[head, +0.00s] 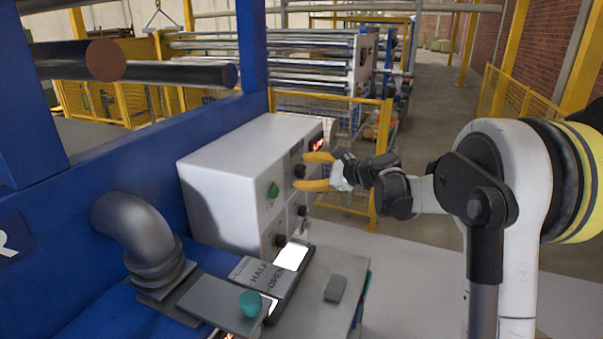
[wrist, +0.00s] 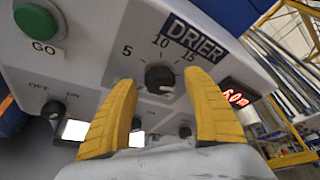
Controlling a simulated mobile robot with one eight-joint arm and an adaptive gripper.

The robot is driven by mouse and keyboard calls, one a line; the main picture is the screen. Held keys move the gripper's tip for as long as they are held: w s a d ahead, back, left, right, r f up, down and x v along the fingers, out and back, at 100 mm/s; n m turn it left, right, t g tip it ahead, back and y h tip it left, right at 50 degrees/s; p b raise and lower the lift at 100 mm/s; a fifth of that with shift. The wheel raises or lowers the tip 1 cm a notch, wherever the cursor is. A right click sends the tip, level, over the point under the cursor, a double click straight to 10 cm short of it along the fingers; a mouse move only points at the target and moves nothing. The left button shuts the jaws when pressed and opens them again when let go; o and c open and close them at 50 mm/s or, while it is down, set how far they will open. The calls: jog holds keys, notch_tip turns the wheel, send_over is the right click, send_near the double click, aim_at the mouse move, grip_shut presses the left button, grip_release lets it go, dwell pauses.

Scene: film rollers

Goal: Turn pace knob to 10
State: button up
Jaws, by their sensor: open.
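A round black knob (wrist: 159,78) with a scale marked 5, 10 and 15 sits under a DRIER label (wrist: 194,37) on the panel. I cannot read its pointer, and no word "pace" is legible. In the head view the knob (head: 299,171) is on the front of the grey control box (head: 225,165). My gripper (head: 306,171) is open, its yellow fingers pointing at the panel. In the wrist view my gripper (wrist: 161,84) has one finger either side of the knob, with gaps showing. I cannot tell whether the fingertips reach around it or stop just in front.
A red-lit display (wrist: 236,98) is right of the knob. A green GO button (wrist: 38,20) and an OFF/ON switch (wrist: 53,110) are to the left. More small knobs lie below. A desk (head: 345,265) with a HALF-OPEN lever plate (head: 262,278) stands below the box.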

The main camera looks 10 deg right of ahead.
jog(key=shift+w+a+f, duration=0.15)
jog(key=shift+w+a, duration=0.2)
jog(key=shift+w, duration=0.1)
jog(key=c, duration=1.2)
